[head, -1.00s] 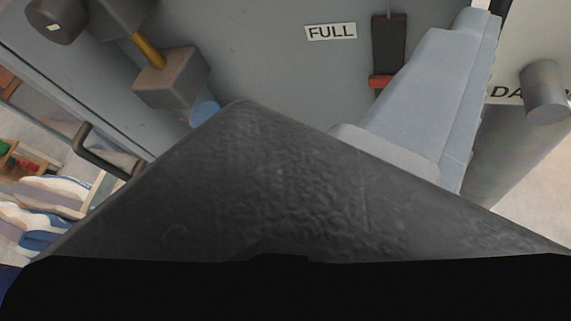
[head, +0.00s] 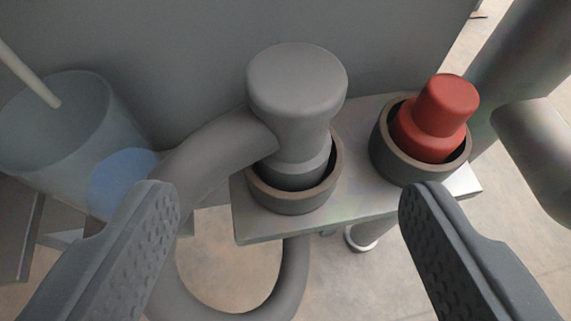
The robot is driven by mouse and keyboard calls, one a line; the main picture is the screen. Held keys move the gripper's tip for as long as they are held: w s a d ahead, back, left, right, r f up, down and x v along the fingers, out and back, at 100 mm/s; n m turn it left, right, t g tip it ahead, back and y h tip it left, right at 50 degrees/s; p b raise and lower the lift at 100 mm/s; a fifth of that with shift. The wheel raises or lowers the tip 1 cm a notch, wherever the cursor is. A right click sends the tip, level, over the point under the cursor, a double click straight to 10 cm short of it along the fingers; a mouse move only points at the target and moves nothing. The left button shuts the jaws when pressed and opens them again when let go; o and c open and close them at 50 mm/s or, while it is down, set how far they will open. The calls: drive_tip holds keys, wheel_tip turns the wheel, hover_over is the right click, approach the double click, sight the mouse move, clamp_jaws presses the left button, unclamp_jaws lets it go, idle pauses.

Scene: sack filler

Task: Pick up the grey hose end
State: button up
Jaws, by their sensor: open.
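The grey hose end (head: 296,100) stands upright in a round brown-rimmed holder (head: 292,203) on a metal shelf. A thick grey hose (head: 212,158) joins its left side, and more of the hose loops below the shelf. My gripper (head: 285,190) is open, with one dark ridged finger at the lower left and one at the lower right. The hose end shows between and beyond the fingertips, and nothing is held. The lower part of the hose end is hidden inside the holder.
A red plug (head: 446,105) sits in a second holder (head: 410,165) to the right. A translucent bucket (head: 60,125) with a pale rod is at the left. A grey panel (head: 190,45) rises behind the shelf (head: 265,228). A grey cylinder (head: 535,145) juts in at the right.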

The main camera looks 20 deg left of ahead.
sight(290, 129)
drive_tip(key=b+x, duration=0.1)
drive_tip(key=x, duration=0.7)
drive_tip(key=shift+r, duration=0.1)
drive_tip(key=shift+d+b+x, duration=0.2)
drive_tip(key=shift+b+x, duration=0.6)
drive_tip(key=shift+x, duration=1.85)
drive_tip(key=c, duration=1.2)
